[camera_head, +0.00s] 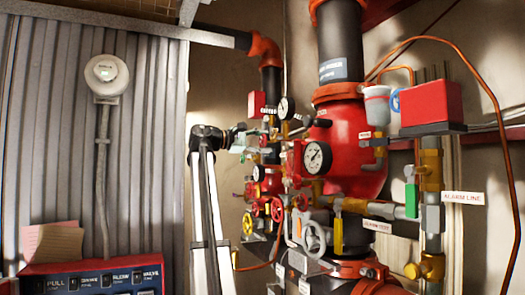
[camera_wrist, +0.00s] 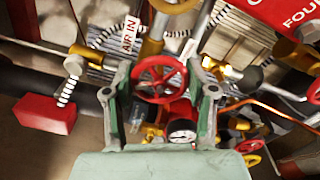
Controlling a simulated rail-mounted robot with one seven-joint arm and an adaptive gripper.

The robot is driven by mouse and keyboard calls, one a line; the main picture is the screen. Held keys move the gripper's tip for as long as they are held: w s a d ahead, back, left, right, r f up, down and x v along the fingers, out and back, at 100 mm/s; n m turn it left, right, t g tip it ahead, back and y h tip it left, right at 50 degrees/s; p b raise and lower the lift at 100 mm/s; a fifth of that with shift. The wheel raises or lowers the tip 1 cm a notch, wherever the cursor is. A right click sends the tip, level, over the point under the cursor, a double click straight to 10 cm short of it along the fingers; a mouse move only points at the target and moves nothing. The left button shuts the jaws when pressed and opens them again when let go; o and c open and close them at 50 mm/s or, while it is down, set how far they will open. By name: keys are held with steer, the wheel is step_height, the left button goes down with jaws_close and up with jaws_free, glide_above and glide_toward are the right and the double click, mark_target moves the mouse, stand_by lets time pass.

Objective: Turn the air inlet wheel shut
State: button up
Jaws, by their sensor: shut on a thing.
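The red air inlet wheel (camera_wrist: 160,68) sits between the two pale green fingers of my gripper (camera_wrist: 160,78) in the wrist view. The fingers stand at opposite sides of its rim, and my gripper is shut on it. An "AIR IN" tag (camera_wrist: 130,33) hangs just above and left of the wheel. In the head view my gripper (camera_head: 252,139) reaches in from the left, high on the smaller pipe assembly. The wheel cannot be made out clearly there, and the finger contacts are too small to see.
A pressure gauge (camera_wrist: 182,132) lies just below the wheel in the wrist view. In the head view, a large red valve body (camera_head: 345,140), another gauge (camera_head: 317,157) and a grey handwheel (camera_head: 315,238) crowd the right. A corrugated wall (camera_head: 145,170) stands at left.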

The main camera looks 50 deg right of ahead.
steer(key=m+b, duration=0.4)
steer(key=m, duration=0.1)
steer(key=shift+f+m+b, duration=0.1)
steer(key=shift+m+b, duration=0.2)
steer(key=shift+m, duration=0.1)
steer(key=m+b, duration=0.2)
steer(key=m, duration=0.2)
steer(key=shift+b, duration=0.35)
steer(key=m, duration=0.5)
steer(key=shift+m, duration=0.4)
steer(key=m, duration=0.4)
steer(key=shift+m, duration=0.3)
steer(key=o, duration=1.2)
steer(key=shift+d, duration=0.1)
steer(key=v, duration=1.2)
